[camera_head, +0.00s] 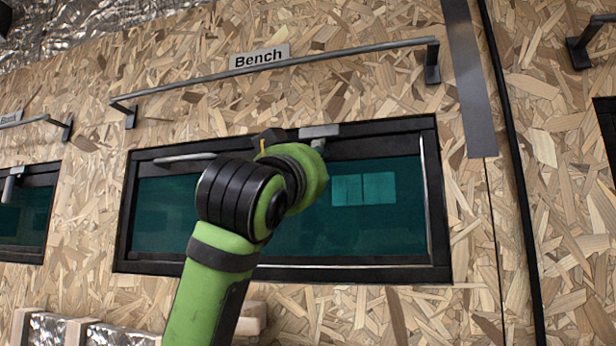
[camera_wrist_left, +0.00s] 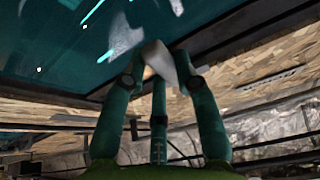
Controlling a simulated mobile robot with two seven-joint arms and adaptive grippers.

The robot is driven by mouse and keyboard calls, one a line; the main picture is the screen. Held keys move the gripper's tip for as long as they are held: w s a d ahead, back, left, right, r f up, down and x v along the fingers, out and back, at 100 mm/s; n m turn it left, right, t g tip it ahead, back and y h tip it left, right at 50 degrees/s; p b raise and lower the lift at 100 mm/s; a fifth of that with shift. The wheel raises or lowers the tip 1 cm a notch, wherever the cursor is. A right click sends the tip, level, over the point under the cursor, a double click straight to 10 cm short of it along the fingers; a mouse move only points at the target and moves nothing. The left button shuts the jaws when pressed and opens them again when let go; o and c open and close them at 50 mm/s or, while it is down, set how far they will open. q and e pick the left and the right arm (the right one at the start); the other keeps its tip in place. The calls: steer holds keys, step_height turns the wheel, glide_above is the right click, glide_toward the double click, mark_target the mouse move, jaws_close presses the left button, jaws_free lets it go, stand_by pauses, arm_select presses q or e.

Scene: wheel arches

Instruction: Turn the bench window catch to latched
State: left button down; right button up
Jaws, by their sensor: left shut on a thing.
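The bench window (camera_head: 370,262) has a black frame and dark teal glass, under a "Bench" label (camera_head: 259,57). A pale grey metal piece of the window catch (camera_head: 319,132) shows at the top middle of the frame. My left gripper (camera_head: 268,141) is at the top of the frame, just left of that piece, mostly hidden behind my green wrist. In the left wrist view my left gripper (camera_wrist_left: 160,65) is shut with its fingers around the pale catch lever (camera_wrist_left: 159,58). The lever's exact angle cannot be told. My right gripper is not in view.
A grey rail (camera_head: 200,82) runs above the window on brackets. A short bar (camera_head: 185,158) lies on the frame's upper left. Another window (camera_head: 28,212) with its own catch is at the left. A black cable (camera_head: 515,160) runs down the chipboard wall at the right.

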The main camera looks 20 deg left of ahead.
arm_select(q)
steer(key=shift+s+d+r+n+y+b, duration=0.15)
steer(key=shift+n+y, duration=0.15)
steer(key=shift+n, duration=0.35)
steer(key=shift+d+r+n+y+b, duration=0.15)
steer(key=shift+n+y, duration=0.15)
steer(key=shift+n, duration=0.35)
steer(key=shift+a, duration=0.15)
steer(key=c, duration=1)
jaws_free()
steer(key=shift+o, duration=0.3)
steer(key=shift+w+f, duration=0.15)
steer(key=shift+w, duration=0.1)
steer(key=v, duration=1.2)
steer(key=shift+f, duration=0.1)
